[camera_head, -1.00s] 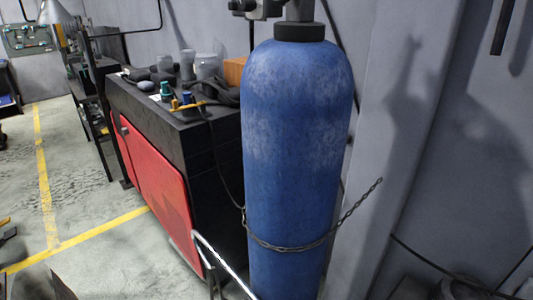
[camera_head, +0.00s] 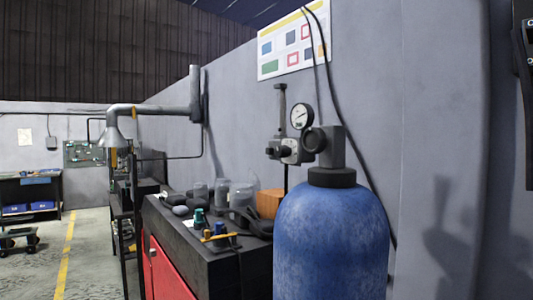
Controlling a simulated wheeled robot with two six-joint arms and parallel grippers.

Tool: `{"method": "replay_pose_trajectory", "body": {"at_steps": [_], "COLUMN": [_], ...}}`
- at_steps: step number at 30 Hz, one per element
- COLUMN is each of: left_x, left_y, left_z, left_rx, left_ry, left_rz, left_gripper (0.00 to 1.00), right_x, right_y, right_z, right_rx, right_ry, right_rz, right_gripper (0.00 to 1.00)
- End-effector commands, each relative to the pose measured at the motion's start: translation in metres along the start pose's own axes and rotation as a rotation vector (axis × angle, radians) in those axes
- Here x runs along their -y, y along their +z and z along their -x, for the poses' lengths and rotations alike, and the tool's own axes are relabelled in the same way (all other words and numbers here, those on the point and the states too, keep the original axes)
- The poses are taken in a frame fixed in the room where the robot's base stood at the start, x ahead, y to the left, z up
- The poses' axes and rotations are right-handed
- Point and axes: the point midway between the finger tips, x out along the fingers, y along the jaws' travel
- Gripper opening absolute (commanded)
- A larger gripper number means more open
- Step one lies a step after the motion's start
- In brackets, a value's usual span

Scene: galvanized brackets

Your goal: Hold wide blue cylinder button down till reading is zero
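A wide blue cylinder (camera_head: 331,240) stands upright at the lower right of the middle, cut off by the bottom edge. It has a black collar (camera_head: 332,177) and a grey valve block (camera_head: 336,146) on top. A round dark knob or button (camera_head: 314,140) sits on the left side of the valve block. A white round gauge (camera_head: 302,116) is just above and left of it; its reading is too small to tell. Neither of my grippers is in view.
A black workbench (camera_head: 205,258) with a red front (camera_head: 168,280) stands left of the cylinder, with jars, tools and an orange-brown block (camera_head: 269,203) on it. A grey wall is behind. Open floor with a yellow line (camera_head: 66,262) lies at the left.

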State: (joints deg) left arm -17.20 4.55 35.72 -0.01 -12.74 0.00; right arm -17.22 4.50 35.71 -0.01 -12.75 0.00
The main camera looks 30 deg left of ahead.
Motion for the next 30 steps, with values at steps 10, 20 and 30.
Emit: {"method": "replay_pose_trajectory", "body": {"at_steps": [10, 20, 30], "left_x": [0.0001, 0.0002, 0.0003], "left_y": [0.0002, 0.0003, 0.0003], "left_z": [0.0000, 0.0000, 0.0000], "left_rx": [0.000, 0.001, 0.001], "left_ry": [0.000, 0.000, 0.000], "left_rz": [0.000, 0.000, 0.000], "left_gripper": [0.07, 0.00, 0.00], "right_x": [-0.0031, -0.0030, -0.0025], "right_y": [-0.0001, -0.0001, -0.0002], "right_z": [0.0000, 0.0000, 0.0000], "right_rx": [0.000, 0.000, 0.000], "right_ry": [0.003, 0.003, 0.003], "right_rz": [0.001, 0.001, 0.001], "right_gripper": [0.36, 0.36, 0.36]}}
